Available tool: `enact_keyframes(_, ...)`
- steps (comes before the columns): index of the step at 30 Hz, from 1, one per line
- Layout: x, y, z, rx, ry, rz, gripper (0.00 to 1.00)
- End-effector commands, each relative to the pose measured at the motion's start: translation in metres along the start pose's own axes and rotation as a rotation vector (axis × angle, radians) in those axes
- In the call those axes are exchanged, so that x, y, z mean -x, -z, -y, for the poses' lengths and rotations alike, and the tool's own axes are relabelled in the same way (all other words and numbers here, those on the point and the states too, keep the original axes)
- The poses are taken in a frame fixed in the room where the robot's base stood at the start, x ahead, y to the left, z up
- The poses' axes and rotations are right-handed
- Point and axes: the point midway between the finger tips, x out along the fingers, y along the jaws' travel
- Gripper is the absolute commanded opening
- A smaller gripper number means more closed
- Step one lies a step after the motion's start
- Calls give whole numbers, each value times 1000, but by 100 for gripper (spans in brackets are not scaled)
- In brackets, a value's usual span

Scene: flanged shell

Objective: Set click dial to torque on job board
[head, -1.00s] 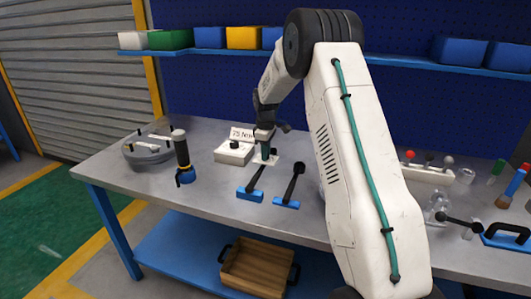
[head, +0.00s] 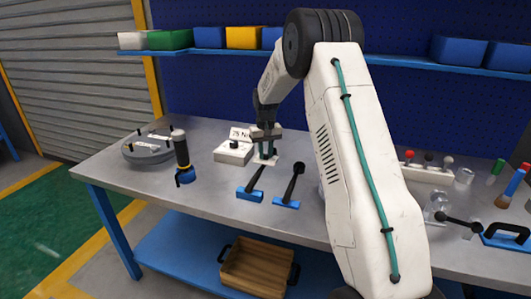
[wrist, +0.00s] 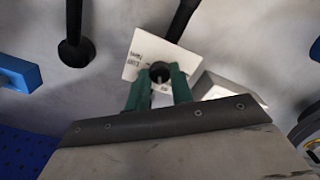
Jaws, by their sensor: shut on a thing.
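The click dial is a white plate (head: 262,162) with small dark print on the bench top; in the wrist view the plate (wrist: 143,52) carries a round black knob (wrist: 159,70). The print is too small to read fully. My gripper (head: 266,153) points down over the plate. In the wrist view its green fingers (wrist: 158,88) are shut on the knob, one on each side. The job board (head: 240,134) is a white sign behind the dial and seems to read 75 N·m; my gripper partly covers its right end.
Two black levers on blue bases (head: 250,193) (head: 287,202) stand in front. A black and yellow upright tool (head: 182,158) and a round grey flanged part (head: 148,150) are further left.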

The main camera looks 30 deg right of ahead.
Motion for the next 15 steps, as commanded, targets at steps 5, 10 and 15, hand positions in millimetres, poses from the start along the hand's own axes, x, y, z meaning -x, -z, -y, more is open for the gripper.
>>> enact_keyframes(5,1,0,0,-165,0,-1,0)
enact_keyframes(10,1,0,0,-327,0,-1,0)
enact_keyframes(15,1,0,0,-486,0,-1,0)
